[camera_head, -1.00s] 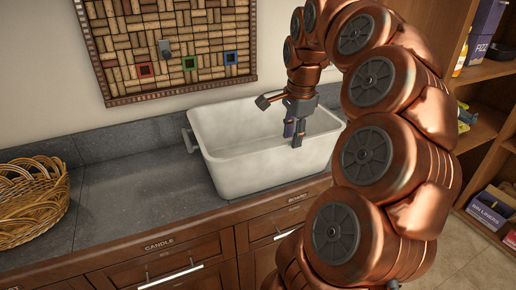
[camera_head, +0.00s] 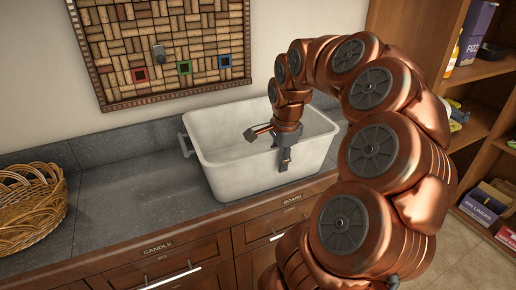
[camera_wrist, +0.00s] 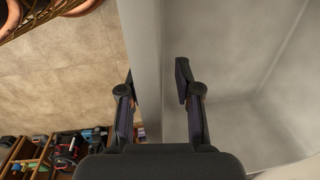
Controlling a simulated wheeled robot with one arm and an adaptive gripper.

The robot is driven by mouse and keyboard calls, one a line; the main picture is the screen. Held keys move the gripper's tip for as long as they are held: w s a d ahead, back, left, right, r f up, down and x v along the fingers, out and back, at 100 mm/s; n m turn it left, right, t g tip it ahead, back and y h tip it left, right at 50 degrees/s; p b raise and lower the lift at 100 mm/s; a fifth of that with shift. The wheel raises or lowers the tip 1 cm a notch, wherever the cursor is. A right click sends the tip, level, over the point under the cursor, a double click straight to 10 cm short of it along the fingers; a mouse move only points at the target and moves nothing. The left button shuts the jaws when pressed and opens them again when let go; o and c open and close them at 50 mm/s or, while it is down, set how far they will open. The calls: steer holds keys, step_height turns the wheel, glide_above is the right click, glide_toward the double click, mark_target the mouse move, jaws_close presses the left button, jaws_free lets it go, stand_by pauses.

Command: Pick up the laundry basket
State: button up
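The laundry basket, a white rectangular tub (camera_head: 232,177), stands upright on the grey counter with a grey handle at its left end. My gripper (camera_head: 271,147) is at its front rim, one finger over the inside and the other outside the front wall. In the wrist view, the fingers (camera_wrist: 157,75) are spread on either side of the basket's wall (camera_wrist: 145,35). A gap shows between the wall and the right, inner finger. The left, outer finger is close to the wall; I cannot tell whether it touches. The basket looks empty where I can see inside.
A wicker basket (camera_head: 30,215) sits at the counter's left end. Bare grey counter (camera_head: 125,200) lies between the two. A framed cork board (camera_head: 165,45) hangs behind. Wooden shelves (camera_head: 478,130) with boxes and bottles stand at right.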

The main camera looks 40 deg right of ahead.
steer(key=shift+f, duration=0.45)
steer(key=shift+c, duration=0.2)
jaws_close()
stand_by(0.4)
